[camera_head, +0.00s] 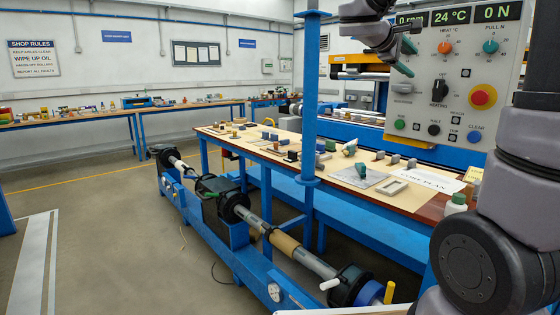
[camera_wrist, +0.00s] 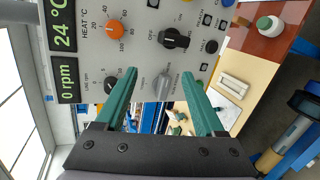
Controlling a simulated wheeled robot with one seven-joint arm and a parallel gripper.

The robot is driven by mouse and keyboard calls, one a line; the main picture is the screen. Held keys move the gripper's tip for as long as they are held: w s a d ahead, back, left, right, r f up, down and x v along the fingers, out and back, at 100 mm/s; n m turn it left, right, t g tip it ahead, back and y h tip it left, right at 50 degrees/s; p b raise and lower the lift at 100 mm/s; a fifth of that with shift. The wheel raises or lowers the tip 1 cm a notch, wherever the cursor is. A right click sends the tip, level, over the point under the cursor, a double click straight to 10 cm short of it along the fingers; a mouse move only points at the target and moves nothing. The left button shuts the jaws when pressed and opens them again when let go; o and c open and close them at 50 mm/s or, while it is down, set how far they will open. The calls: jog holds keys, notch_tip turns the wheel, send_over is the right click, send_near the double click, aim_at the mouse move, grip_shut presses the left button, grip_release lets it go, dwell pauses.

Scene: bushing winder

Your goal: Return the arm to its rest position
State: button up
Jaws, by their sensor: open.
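My gripper (camera_wrist: 160,74) has two green fingers spread wide apart in the wrist view, with nothing held between them. It also shows near the top of the head view (camera_head: 404,58), raised in front of the left part of the grey control panel (camera_head: 455,118). In the wrist view the panel (camera_wrist: 143,48) lies beyond the fingertips, turned on its side. My arm comes in from the right edge of the head view and hides the panel's right side. I cannot tell whether the fingers touch the panel.
Below the gripper stands a long table (camera_head: 425,208) with several small parts, a white bottle (camera_head: 457,203) and a paper sheet. A blue post (camera_head: 310,130) rises at its front side. A blue winder with a long shaft (camera_head: 318,264) stands in front. Floor at left is clear.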

jog(key=s+a+f+m+g+y, duration=0.1)
jog(key=s+f+m+y, duration=0.3)
jog(key=s, duration=0.4)
jog(key=s+a+f+m+g+y, duration=0.2)
jog(key=s+f+y, duration=0.1)
jog(key=s+f, duration=0.3)
jog(key=s+a+f+m+t+y, duration=0.1)
jog(key=s+a+m+t+y, duration=0.1)
jog(key=s+a+m+y, duration=0.4)
jog(key=s+a+y, duration=0.1)
jog(key=s+a, duration=0.1)
jog(key=a, duration=0.1)
jog(key=shift+s+a+f, duration=0.2)
jog(key=shift+s+a, duration=0.05)
jog(key=shift+a, duration=0.15)
jog(key=shift+t, duration=0.3)
